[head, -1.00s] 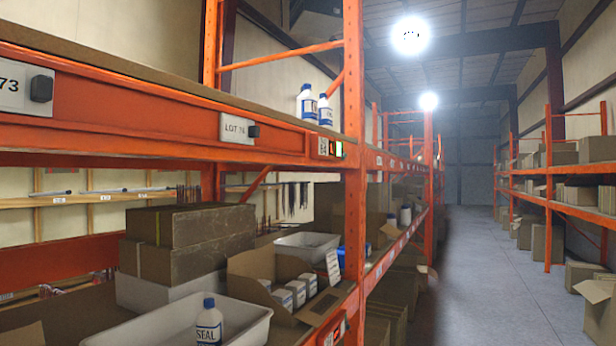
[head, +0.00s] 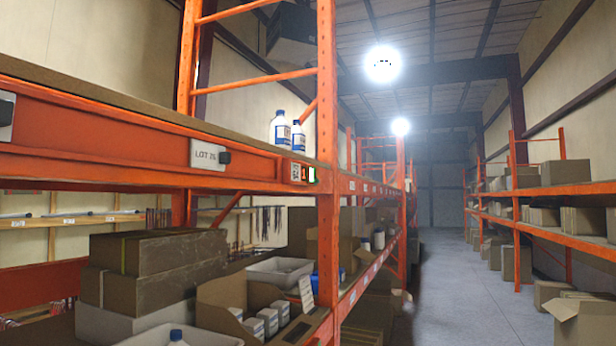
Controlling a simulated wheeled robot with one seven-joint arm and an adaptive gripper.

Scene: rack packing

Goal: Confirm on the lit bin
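In the head view, a small display unit (head: 298,172) is fixed on the orange beam by the upright post. I cannot tell from the picture which bin the light belongs to. My gripper is not in view.
A label reading LOT 76 (head: 207,154) with a dark button (head: 224,158) is on the beam. Two white bottles (head: 289,133) stand on the upper shelf. Stacked brown boxes (head: 155,262) fill the lower shelf at left. The aisle floor (head: 445,285) at right is clear.

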